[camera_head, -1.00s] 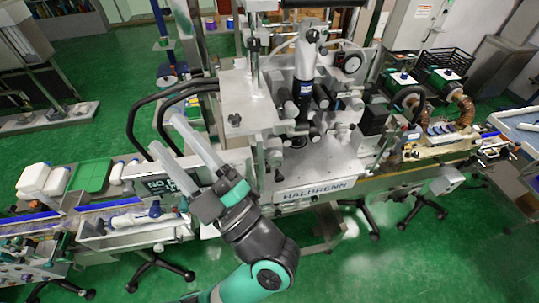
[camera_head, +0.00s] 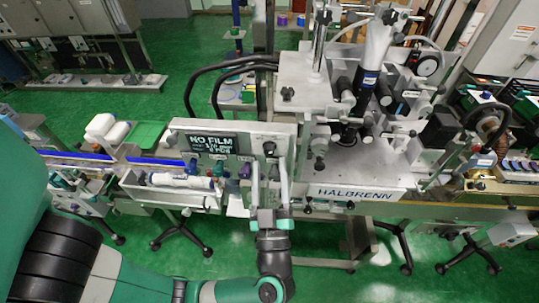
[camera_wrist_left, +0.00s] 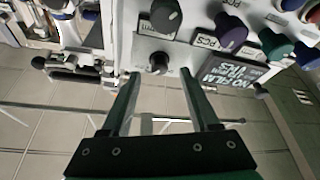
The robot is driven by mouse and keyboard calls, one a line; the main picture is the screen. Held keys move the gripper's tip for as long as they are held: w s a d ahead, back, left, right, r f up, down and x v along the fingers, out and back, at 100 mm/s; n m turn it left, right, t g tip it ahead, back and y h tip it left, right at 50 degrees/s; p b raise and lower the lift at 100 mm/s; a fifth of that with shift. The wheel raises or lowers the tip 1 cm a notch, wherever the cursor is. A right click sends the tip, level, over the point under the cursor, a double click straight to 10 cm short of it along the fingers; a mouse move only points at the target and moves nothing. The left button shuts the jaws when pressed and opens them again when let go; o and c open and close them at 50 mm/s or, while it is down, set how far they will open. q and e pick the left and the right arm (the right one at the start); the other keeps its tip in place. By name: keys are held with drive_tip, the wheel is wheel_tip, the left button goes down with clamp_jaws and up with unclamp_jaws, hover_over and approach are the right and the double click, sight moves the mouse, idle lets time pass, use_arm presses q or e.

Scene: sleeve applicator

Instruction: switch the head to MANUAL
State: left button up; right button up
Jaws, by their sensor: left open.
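My left gripper (camera_head: 269,167) is open and empty in the head view. Its two pale fingers point up at the right end of the grey control panel (camera_head: 181,128). A black knob (camera_head: 270,148) on the panel lies between the fingertips in the picture; in the left wrist view it is a small black knob (camera_wrist_left: 158,62), just beyond the fingers (camera_wrist_left: 155,75). A larger dark grey knob (camera_wrist_left: 166,15) with a pale mark is farther up that view. No finger clearly touches a knob. I cannot read any MANUAL label. My right gripper is out of view.
A purple knob (camera_head: 245,170), a teal knob (camera_head: 219,168) and a blue knob (camera_head: 193,165) sit left of my fingers. The NO FILM display (camera_head: 210,144) is above them. The HALBRENN machine (camera_head: 365,193) stands close on the right.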

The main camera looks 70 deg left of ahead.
sight(269, 150)
use_arm(q)
drive_tip(key=shift+x, duration=1.45)
drive_tip(key=shift+c, duration=0.4)
clamp_jaws()
